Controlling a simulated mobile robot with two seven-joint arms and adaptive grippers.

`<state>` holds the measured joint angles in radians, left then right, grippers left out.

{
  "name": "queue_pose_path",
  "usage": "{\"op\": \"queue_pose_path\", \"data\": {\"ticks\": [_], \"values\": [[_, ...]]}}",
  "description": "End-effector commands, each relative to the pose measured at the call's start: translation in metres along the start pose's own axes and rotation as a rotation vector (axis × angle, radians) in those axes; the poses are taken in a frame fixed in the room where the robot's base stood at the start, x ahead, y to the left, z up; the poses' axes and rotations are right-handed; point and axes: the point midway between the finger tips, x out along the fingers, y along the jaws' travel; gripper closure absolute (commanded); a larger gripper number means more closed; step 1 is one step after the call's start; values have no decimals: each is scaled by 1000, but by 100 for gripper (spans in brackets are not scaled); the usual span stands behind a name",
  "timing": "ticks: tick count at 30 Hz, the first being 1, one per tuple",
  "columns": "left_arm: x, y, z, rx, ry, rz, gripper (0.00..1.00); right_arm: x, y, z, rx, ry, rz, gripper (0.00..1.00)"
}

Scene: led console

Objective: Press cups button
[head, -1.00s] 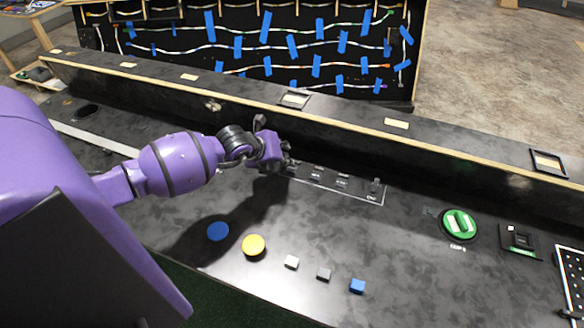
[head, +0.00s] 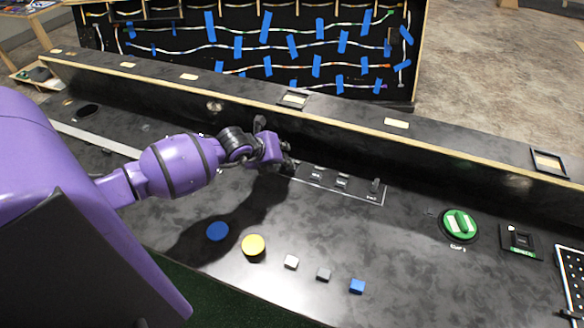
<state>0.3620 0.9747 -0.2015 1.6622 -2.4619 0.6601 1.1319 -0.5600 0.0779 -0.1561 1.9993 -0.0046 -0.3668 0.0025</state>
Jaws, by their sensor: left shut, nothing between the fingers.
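A round green button or knob (head: 459,224) with white marks sits on the right part of the black console. The small label below it seems to read "CUPS", but it is hard to read. My left gripper (head: 288,163) is shut and empty at the left end of a switch strip (head: 340,184), well left of the green control. Its fingertips are dark against the black console and partly hidden by the purple wrist, so I cannot tell whether they touch the strip. My right gripper is not in view.
A blue disc (head: 217,231), a yellow button (head: 253,246), and white (head: 291,262), grey (head: 324,274) and blue (head: 357,286) blocks line the front. A black square fixture (head: 519,240) stands right of the green control. A raised ledge (head: 397,124) runs behind.

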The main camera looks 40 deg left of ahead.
Motion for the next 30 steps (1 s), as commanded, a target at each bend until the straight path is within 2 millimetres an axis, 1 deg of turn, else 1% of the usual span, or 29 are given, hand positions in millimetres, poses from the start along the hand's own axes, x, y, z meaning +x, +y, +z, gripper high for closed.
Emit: {"op": "queue_pose_path", "data": {"ticks": [3, 13, 19, 23, 30], "values": [[3, 3, -3, -2, 1, 0, 100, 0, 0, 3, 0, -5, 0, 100], [4, 3, -3, -1, 1, 1, 100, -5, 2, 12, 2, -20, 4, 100], [4, 4, -3, -1, 1, 1, 100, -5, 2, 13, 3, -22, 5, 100], [3, 2, -2, -1, 1, 1, 100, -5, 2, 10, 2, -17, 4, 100], [-3, -2, 2, -2, 0, 0, 100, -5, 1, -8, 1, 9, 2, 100]]}}
